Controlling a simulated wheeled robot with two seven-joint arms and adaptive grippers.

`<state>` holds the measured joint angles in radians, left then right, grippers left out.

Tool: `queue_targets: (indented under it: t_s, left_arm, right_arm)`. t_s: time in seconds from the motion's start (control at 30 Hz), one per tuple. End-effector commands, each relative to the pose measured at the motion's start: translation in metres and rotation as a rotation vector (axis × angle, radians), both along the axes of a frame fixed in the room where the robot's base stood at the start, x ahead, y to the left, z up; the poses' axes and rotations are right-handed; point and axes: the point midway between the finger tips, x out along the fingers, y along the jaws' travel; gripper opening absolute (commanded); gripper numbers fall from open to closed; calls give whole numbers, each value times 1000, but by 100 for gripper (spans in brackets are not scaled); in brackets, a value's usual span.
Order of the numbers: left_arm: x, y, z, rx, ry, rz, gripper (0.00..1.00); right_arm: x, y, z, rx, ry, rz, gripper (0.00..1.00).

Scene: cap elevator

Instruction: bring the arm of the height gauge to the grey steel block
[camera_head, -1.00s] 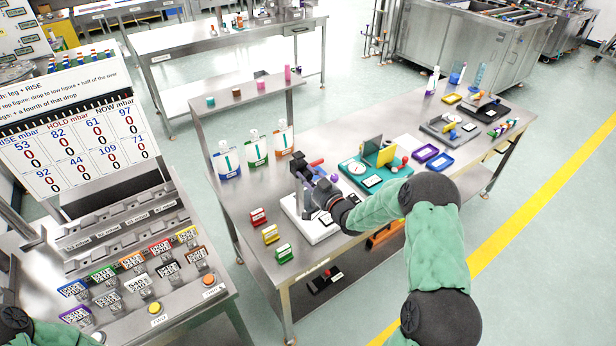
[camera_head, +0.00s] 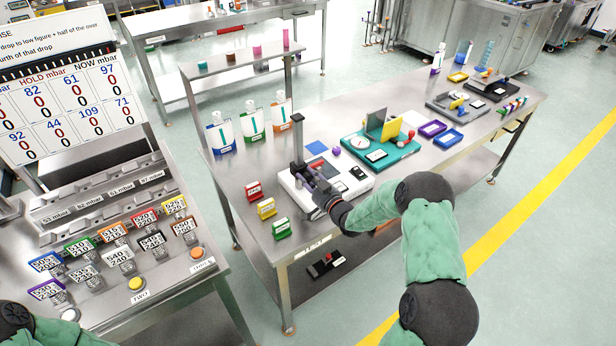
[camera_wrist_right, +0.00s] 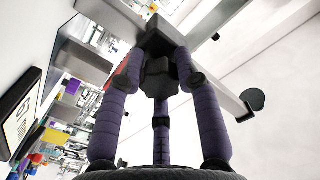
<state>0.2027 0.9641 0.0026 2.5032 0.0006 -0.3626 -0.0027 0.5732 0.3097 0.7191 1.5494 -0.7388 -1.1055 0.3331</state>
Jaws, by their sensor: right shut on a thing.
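My right gripper (camera_head: 312,180) reaches over the base beside the column. In the right wrist view, its purple fingers (camera_wrist_right: 160,75) are shut around a dark grey part (camera_wrist_right: 158,40) of the gauge. A bar runs right from there to a dark round end (camera_wrist_right: 253,98). A grey block (camera_wrist_right: 85,62) left of the fingers may be the steel block; I cannot tell. My left gripper is out of view.
Right of the gauge stand a teal tray (camera_head: 383,153) with a dial and a yellow panel. Red, yellow and green cards (camera_head: 266,208) stand at left. Pouches (camera_head: 252,122) stand behind. A labelled console (camera_head: 120,255) is at the far left.

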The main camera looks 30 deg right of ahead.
Motion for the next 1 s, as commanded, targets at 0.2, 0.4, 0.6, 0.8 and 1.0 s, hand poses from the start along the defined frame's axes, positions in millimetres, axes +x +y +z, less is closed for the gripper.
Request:
queue_targets:
  t_s: [0.2,0.4,0.6,0.8,1.0]
  left_arm:
    - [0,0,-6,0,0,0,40]
    - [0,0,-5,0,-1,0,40]
    - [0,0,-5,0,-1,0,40]
    - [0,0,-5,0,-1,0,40]
    - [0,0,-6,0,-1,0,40]
  right_arm:
    - [-1,2,-10,2,5,4,7]
    - [-1,3,-10,2,7,4,7]
    - [-1,2,-10,3,6,4,57]
    - [0,1,-8,2,3,2,57]
    - [-8,0,-7,1,3,1,57]
